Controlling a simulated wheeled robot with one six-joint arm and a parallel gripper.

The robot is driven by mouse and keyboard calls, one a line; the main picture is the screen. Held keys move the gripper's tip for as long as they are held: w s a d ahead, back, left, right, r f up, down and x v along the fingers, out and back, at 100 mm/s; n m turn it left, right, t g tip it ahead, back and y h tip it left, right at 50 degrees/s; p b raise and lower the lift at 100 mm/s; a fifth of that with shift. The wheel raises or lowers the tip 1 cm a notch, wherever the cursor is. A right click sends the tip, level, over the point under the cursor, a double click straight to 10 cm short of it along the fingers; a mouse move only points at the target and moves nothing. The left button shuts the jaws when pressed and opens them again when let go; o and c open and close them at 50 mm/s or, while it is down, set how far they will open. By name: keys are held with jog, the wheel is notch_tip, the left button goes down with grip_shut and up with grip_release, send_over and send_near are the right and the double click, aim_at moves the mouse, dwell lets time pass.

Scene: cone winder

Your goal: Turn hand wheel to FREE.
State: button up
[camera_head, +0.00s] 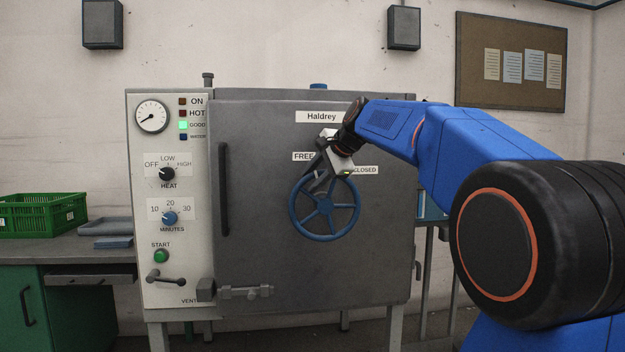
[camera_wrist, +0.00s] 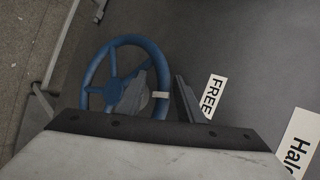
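The blue spoked hand wheel (camera_head: 325,236) is on the grey door of the machine; it also shows in the wrist view (camera_wrist: 87,76). My gripper (camera_head: 318,182) is at the wheel's upper rim, between the FREE label (camera_head: 303,156) and the CLOSED label (camera_head: 363,170). In the wrist view my gripper's fingers (camera_wrist: 159,80) are apart, one on each side of the rim. A small white mark (camera_wrist: 161,95) shows on the rim between them. I cannot tell whether the fingers touch the rim. My gripper hides part of the upper rim in the head view.
A long door handle (camera_head: 223,190) stands left of the wheel. A latch (camera_head: 245,292) is low on the door. The control panel (camera_head: 170,240) with dials is at the left edge. A green crate (camera_head: 42,216) stands on the side bench.

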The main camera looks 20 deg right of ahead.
jog(key=v, duration=1.7)
jog(key=shift+r, duration=0.25)
jog(key=shift+s+f, duration=0.1)
jog(key=s+a+f+n+g, duration=0.2)
jog(key=s+a+f+n, duration=0.2)
jog(key=s+f, duration=0.5)
jog(key=s+a+f+n+g+h, duration=0.1)
jog(key=s+a+f+n, duration=0.3)
jog(key=s+f, duration=0.6)
jog(key=s+a+f+n+g+h, duration=0.1)
jog(key=s+a+f+n, duration=0.3)
jog(key=f, duration=2.5)
jog(key=s+n+g, duration=0.1)
jog(key=s+n, duration=0.3)
jog(key=s, duration=0.1)
jog(key=shift+s+a+f+g, duration=0.25)
jog(key=shift+s+f+g, duration=0.05)
jog(key=shift+s+f, duration=0.1)
